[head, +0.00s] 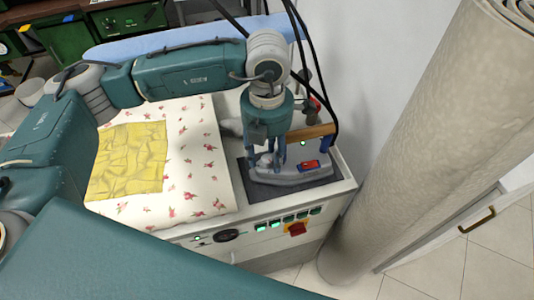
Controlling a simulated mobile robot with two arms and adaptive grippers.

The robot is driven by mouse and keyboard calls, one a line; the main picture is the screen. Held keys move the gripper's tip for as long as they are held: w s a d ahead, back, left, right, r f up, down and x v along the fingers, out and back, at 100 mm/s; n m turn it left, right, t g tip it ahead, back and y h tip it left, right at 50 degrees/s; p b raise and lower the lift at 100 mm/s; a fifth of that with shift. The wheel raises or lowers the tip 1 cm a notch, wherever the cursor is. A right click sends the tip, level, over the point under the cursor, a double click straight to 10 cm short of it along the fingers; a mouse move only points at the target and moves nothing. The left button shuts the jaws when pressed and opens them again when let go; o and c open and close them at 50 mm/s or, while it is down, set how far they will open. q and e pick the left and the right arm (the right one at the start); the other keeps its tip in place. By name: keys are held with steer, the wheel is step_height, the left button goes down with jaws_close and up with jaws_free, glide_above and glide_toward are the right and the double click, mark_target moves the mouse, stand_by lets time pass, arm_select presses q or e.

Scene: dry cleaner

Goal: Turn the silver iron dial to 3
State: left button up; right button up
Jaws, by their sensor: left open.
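The silver iron (290,178) rests on a dark pad (262,192) at the right end of the white ironing station. It has a wooden handle (314,132) and a red-and-blue panel (308,166) on its side. My left gripper (267,165) points down at the left part of the iron, its fingers open. A small pale knob-like shape shows between or just behind the fingers; I cannot tell whether they touch it. The dial's marks and setting are too small to read. My right gripper is not in view.
A floral padded board (190,190) with a folded yellow cloth (127,162) lies left of the iron. The station's front has a black knob (227,235), green-lit switches and a red switch (297,229). Dark cables hang behind my gripper. A large rolled carpet (430,130) stands at right.

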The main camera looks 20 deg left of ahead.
mark_target(267, 158)
arm_select(q)
step_height(267, 158, up, 12)
stand_by(0.5)
